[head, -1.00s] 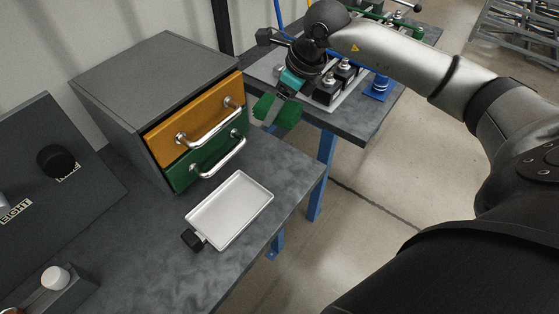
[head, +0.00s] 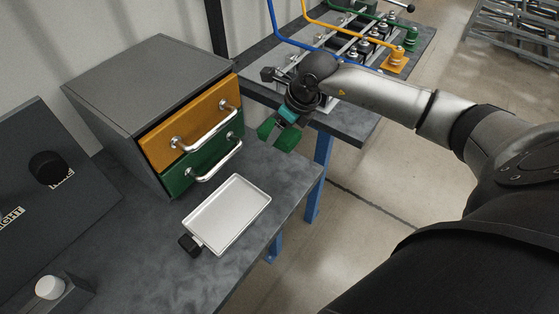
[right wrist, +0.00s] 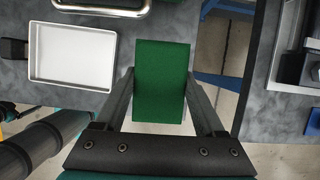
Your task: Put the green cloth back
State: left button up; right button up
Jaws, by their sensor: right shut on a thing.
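The green cloth (right wrist: 162,75) is held between the fingers of my right gripper (right wrist: 162,100) in the right wrist view. In the head view the gripper (head: 279,132) holds the cloth (head: 287,139) over the right edge of the bench, beside the cabinet. The cloth's ends stick out on either side of the fingers. A white tray (head: 228,214) lies empty on the bench in front of the drawers. My left gripper is in neither view.
A second table (head: 352,122) behind holds a coupler rack with blue, orange and green hoses (head: 345,28). A dark panel (head: 60,200) with a black knob stands at the left. The bench between tray and cabinet is clear.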

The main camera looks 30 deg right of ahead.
aim_at(275, 166)
notch_tip(275, 166, down, 11)
jog(key=shift+r+b, duration=0.1)
jog(key=shift+b, duration=0.45)
jog(key=shift+f+b, duration=0.35)
jog(key=shift+f, duration=0.1)
jog(key=o, duration=1.4)
jog(key=shift+r, duration=0.15)
